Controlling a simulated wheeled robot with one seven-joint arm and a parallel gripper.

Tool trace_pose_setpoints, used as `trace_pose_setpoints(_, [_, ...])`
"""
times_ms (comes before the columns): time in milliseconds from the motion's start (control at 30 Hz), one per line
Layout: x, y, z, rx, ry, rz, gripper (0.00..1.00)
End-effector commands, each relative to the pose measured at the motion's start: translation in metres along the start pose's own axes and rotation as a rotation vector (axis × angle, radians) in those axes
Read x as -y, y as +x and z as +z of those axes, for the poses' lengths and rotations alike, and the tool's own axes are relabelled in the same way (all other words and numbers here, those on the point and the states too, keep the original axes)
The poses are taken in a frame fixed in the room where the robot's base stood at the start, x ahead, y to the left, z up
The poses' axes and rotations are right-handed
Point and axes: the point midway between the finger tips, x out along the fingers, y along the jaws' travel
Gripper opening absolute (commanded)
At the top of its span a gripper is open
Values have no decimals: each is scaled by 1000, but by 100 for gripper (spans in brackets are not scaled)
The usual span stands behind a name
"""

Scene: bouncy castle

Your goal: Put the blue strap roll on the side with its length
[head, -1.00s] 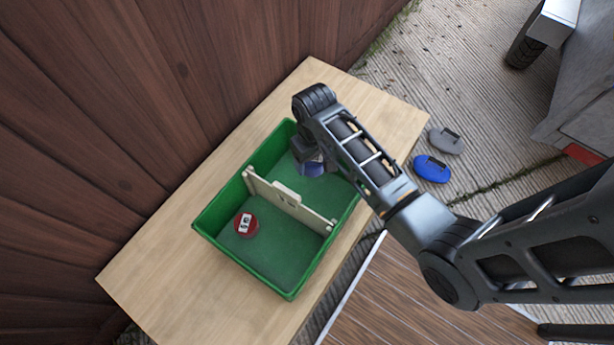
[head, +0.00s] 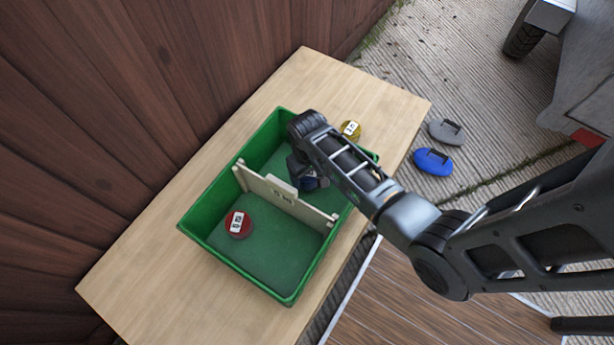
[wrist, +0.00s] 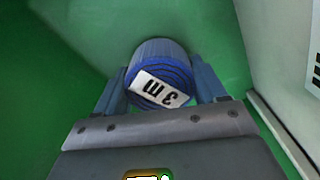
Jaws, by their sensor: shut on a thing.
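The blue strap roll (wrist: 160,55) has a white label reading "3 m" and sits between the fingers of my gripper (wrist: 163,82) in the wrist view. My gripper is shut on it. In the head view my gripper (head: 303,176) is low in the far compartment of the green bin (head: 210,247), and my arm hides much of the roll (head: 311,183). I cannot tell whether the roll touches the floor. A cream divider (head: 306,211) splits the bin and carries a label I cannot read. A red roll (head: 239,228) with a white label lies in the near compartment.
Blue (head: 432,162) and grey (head: 446,132) oval objects lie on the ground to the right. A wooden wall (head: 100,110) stands at the left.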

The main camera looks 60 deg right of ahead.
Motion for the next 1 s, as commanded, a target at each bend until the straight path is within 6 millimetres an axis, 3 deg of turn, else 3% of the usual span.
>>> trace_pose_setpoints(133, [0, 17, -1, -1, 0, 0, 29])
trace_pose_setpoints(533, [0, 22, -1, -1, 0, 0, 29])
trace_pose_setpoints(567, [0, 21, 0, -1, 0, 0, 72])
trace_pose_setpoints(800, [0, 21, 0, -1, 0, 0, 96])
trace_pose_setpoints(1000, [0, 21, 0, -1, 0, 0, 96])
